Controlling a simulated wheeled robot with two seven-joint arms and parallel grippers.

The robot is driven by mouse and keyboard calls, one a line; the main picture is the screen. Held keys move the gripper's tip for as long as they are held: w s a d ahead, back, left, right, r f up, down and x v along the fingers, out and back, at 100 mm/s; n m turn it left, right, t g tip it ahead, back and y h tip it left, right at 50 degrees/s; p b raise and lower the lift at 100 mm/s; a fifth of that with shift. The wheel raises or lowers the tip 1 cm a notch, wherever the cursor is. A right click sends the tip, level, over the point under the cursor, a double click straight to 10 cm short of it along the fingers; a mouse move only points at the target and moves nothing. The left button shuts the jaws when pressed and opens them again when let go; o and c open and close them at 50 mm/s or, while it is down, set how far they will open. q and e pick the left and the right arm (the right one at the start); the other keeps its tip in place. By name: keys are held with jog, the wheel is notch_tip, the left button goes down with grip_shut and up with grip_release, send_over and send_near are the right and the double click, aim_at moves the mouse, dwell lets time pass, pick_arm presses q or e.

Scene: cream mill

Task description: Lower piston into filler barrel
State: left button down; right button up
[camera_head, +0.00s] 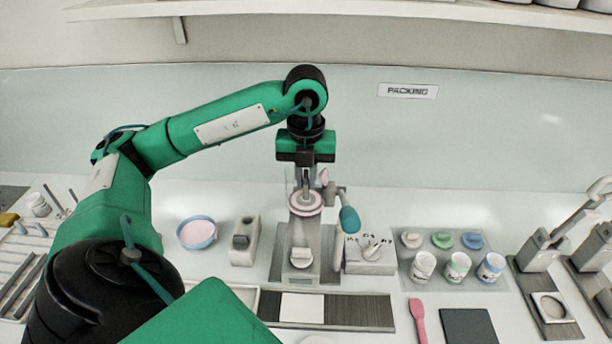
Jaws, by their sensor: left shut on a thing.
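My left gripper (305,178) points straight down over the filler near the middle of the bench. It is shut on the piston, of which only a thin grey upright part shows between and below the fingers. Directly below is the filler barrel (305,210), pale with a pinkish round rim. The piston's lower end is hard to make out; I cannot tell whether it is inside the barrel or just above it. The filler's grey stand (302,262) carries the barrel, and a teal-knobbed handle (349,219) sticks out to its right. My right gripper is not in view.
A blue bowl of pink cream (197,232) and a grey block (244,241) stand left of the filler. To its right are a small holder (370,257), several jars with lids, a pink spatula (417,318) and a dark pad (468,326). Lever presses stand far right.

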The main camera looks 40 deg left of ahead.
pick_arm(q)
jog(key=c, duration=1.3)
grip_release()
jog(key=shift+c, duration=0.2)
jog(key=shift+r+p, duration=2.15)
jog(key=shift+r, duration=0.85)
jog(key=shift+f, duration=0.1)
